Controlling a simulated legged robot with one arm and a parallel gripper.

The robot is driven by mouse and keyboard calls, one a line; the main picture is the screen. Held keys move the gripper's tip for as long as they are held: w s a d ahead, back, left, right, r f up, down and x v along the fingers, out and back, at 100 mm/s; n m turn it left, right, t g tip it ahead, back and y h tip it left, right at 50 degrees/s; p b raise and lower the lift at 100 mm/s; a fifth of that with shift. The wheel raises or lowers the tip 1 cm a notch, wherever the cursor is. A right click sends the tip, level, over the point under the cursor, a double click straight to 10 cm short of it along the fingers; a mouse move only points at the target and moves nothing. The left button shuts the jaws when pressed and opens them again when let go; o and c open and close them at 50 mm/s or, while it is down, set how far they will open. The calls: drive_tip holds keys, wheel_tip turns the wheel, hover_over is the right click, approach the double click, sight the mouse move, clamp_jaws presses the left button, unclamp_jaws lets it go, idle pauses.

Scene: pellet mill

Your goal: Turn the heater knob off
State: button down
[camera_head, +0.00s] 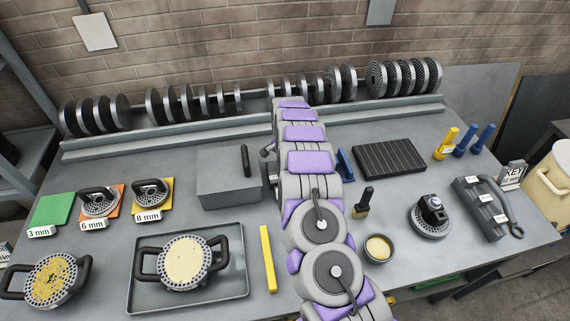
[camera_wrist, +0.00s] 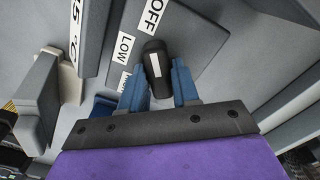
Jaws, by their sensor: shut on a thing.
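The heater knob (camera_wrist: 153,50) is black with a white mark and shows in the wrist view. It stands out from a grey panel (camera_wrist: 197,48) with a white OFF label (camera_wrist: 151,15), a LOW label (camera_wrist: 125,46) and a third label partly hidden below. My gripper (camera_wrist: 159,82) has its two blue fingers shut on the knob, one on each side. In the head view my arm covers the middle of the bench, and the knob and fingertips are hidden.
In the head view, a grey box (camera_head: 220,190) stands left of my arm on the bench. A yellow bar (camera_head: 268,258), a brush (camera_head: 363,203) and a small bowl (camera_head: 378,248) lie close by. A rack of dies (camera_head: 404,77) runs along the back.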

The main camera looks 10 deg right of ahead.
drive_tip(key=shift+w+m, duration=0.1)
drive_tip(key=shift+m, duration=0.4)
drive_tip(key=c, duration=0.9)
unclamp_jaws()
drive_tip(key=shift+a, duration=0.1)
wheel_tip(320, 180, up, 17)
drive_tip(key=shift+r+p, duration=0.15)
drive_tip(key=shift+p, duration=1)
